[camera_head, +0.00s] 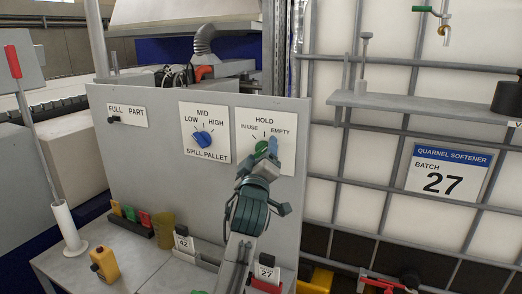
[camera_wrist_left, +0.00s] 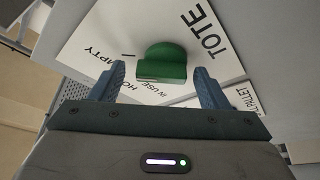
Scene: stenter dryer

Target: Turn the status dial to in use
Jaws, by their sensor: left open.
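The green status dial (camera_head: 261,146) sits on a white plate (camera_head: 248,124) marked HOLD, IN USE and EMPTY, at the right of the grey panel. In the left wrist view the dial (camera_wrist_left: 163,62) lies between the tips of my open left gripper (camera_wrist_left: 161,84), with a visible gap to the right finger. The plate shows the word TOTE there. In the head view my left gripper (camera_head: 265,153) covers the lower part of the plate and part of the dial. I cannot tell which mark the dial points to. My right gripper is out of view.
A blue spill pallet dial (camera_head: 203,139) is left of the plate, and a FULL/PART switch (camera_head: 114,119) is further left. A shelf (camera_head: 430,107) and caged tank stand at the right.

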